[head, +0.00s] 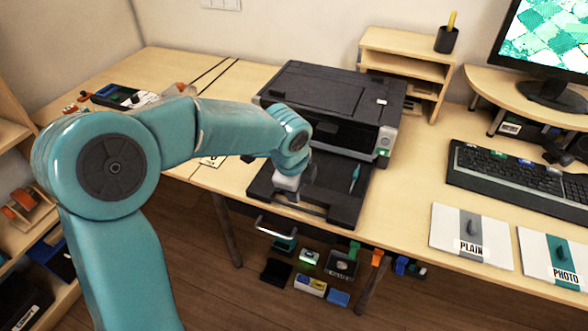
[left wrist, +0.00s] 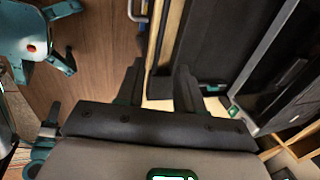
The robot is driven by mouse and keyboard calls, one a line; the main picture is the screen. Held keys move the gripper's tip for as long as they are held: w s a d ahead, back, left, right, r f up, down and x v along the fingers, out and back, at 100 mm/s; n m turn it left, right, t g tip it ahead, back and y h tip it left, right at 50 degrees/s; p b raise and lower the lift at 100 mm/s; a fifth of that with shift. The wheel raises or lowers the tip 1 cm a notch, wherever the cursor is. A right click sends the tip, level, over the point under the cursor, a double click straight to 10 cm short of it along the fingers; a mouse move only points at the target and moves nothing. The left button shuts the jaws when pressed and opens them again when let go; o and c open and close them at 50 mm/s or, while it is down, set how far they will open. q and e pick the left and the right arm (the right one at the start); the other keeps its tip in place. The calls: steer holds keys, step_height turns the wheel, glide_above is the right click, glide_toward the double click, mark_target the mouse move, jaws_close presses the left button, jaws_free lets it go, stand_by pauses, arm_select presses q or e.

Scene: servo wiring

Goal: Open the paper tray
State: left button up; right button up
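The black printer (head: 335,105) stands on the desk. A flat dark tray (head: 335,208) sticks out from its front toward the desk's near edge, with a small teal piece (head: 354,178) on its right part. The tray also shows in the left wrist view (left wrist: 215,45). My left gripper (head: 291,197) is over the tray's left front part, which it and the arm partly hide. In the left wrist view its two dark fingers (left wrist: 158,75) are apart with nothing visibly held. I cannot tell whether they touch the tray. My right gripper is not in view.
White packets marked PLAIN (head: 470,240) and PHOTO (head: 555,262) lie right of the tray. The keyboard (head: 515,180) is behind them. A silver handle (head: 276,231) sits below the desk edge, above several small items on the floor.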

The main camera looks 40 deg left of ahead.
arm_select(q)
steer(key=v, duration=0.6)
steer(key=shift+r+p, duration=0.3)
steer(key=shift+r, duration=0.05)
steer(key=s+d+f+n+g+h+p, duration=0.1)
steer(key=d+f+n+h, duration=0.15)
steer(key=d+f, duration=0.45)
steer(key=s+d+f+n+g+h+p, duration=0.1)
steer(key=s+d+f+n+p, duration=0.2)
steer(key=f, duration=0.8)
steer(key=s+d+f+n, duration=0.3)
steer(key=s+f+n, duration=0.3)
steer(key=s+d+f+n+h, duration=0.1)
steer(key=s+d+f+n, duration=0.3)
steer(key=s+f+n, duration=0.2)
steer(key=shift+s+g+p, duration=0.3)
steer(key=shift+s+p, duration=0.05)
steer(key=shift+s, duration=0.3)
steer(key=shift+w, duration=0.1)
